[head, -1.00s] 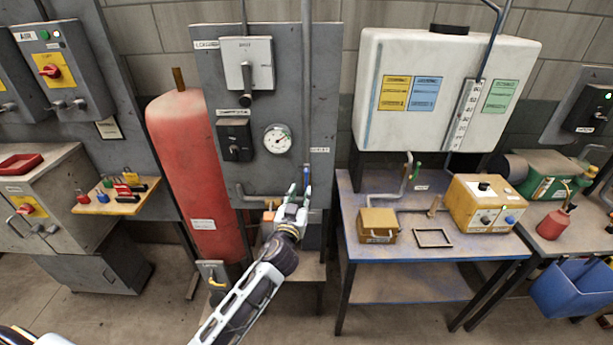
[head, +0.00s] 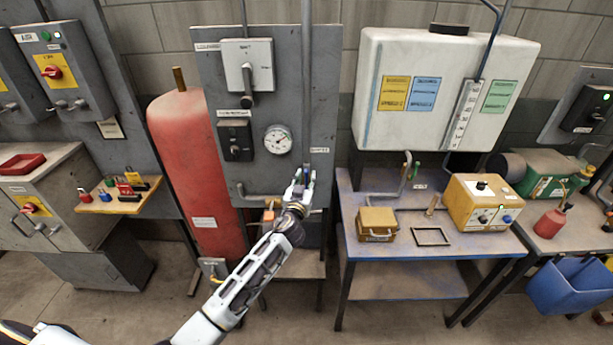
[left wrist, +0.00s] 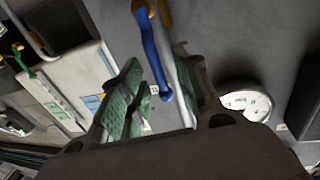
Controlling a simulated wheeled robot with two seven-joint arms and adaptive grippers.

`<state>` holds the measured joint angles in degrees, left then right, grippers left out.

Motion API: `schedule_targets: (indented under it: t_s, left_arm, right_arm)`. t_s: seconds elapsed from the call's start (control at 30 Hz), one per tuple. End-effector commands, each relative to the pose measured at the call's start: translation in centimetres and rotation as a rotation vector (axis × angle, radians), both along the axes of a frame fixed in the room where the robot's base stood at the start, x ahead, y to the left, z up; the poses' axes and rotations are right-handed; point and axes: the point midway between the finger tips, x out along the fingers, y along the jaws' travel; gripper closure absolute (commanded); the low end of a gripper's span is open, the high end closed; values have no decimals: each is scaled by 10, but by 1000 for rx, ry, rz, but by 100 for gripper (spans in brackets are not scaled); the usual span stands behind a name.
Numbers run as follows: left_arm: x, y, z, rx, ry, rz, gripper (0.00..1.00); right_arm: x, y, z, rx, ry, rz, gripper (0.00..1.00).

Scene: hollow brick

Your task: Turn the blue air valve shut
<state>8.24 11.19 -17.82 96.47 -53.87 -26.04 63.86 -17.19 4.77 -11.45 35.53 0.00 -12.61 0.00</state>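The blue air valve handle (left wrist: 152,48) hangs from a brass fitting on the grey pipe in the left wrist view. It is a long lever pointing along the pipe, its lower end between my fingers. My left gripper (left wrist: 160,98) is open, with one green-padded finger on each side of the lever and pipe; I see no clear grip on it. In the head view my left gripper (head: 304,178) is at the lower right of the grey panel (head: 209,75), and its fingers largely hide the valve. My right gripper is not in view.
A pressure gauge (head: 278,139) and a grey lever box (head: 249,65) are on the panel. A red tank (head: 182,150) stands left of it. To the right is a table (head: 400,260) with a yellow box (head: 376,222) and a white tank (head: 440,105) above.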

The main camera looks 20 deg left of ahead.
Motion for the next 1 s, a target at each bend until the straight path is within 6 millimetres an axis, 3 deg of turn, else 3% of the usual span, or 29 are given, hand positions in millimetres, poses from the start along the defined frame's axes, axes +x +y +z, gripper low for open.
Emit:
schedule_targets:
  t_s: [0.3, 0.7, 0.93, 1.0]
  left_arm:
    - [18, 1, 0, 0, 1, 0, 68]
    - [20, 1, 0, 0, 1, 0, 68]
    - [20, 2, 0, 0, 1, 0, 98]
    - [20, 2, 0, 0, 1, 0, 100]
  right_arm:
    - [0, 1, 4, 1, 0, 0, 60]
    - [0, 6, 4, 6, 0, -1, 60]
    - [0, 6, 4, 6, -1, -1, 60]
    - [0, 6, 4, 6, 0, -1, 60]
